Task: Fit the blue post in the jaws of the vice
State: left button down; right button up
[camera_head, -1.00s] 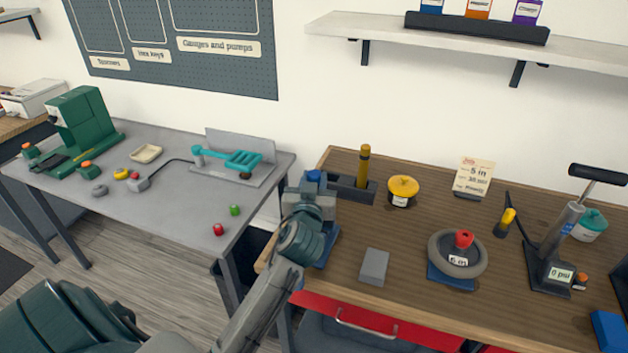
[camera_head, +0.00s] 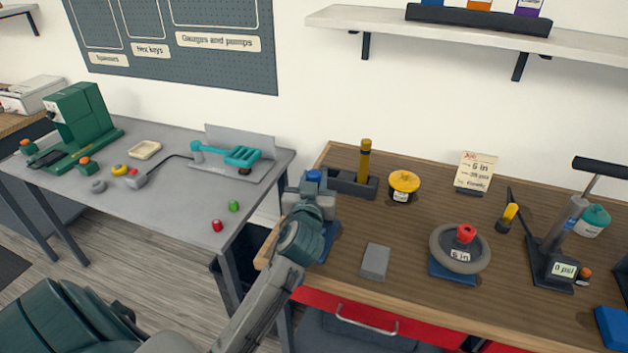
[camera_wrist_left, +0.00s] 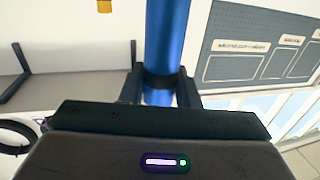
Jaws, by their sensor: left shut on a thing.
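My left gripper (camera_wrist_left: 160,88) is shut on the blue post (camera_wrist_left: 166,38), which runs up between its fingers in the left wrist view. In the head view my left gripper (camera_head: 311,196) is over the left end of the wooden bench, with a small blue top of the post (camera_head: 314,176) showing. A blue piece (camera_head: 328,243) on the bench beside my wrist looks like part of the vice; my arm and gripper hide the rest. I cannot tell whether the post is in the jaws. My right gripper is not in view.
The wooden bench (camera_head: 400,240) holds a dark tray (camera_head: 345,185) with a yellow post, a yellow-lidded tin (camera_head: 404,185), a grey block (camera_head: 375,261), a wheel (camera_head: 435,252) and a pump (camera_head: 552,268). A grey table (camera_head: 165,205) stands left, across a gap.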

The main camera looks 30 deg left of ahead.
pick_arm(q)
jog(key=c, duration=1)
grip_release()
jog(key=b+v, duration=0.3)
jog(key=v, duration=0.8)
jog(key=shift+b, duration=0.3)
jog(key=shift+w, duration=0.1)
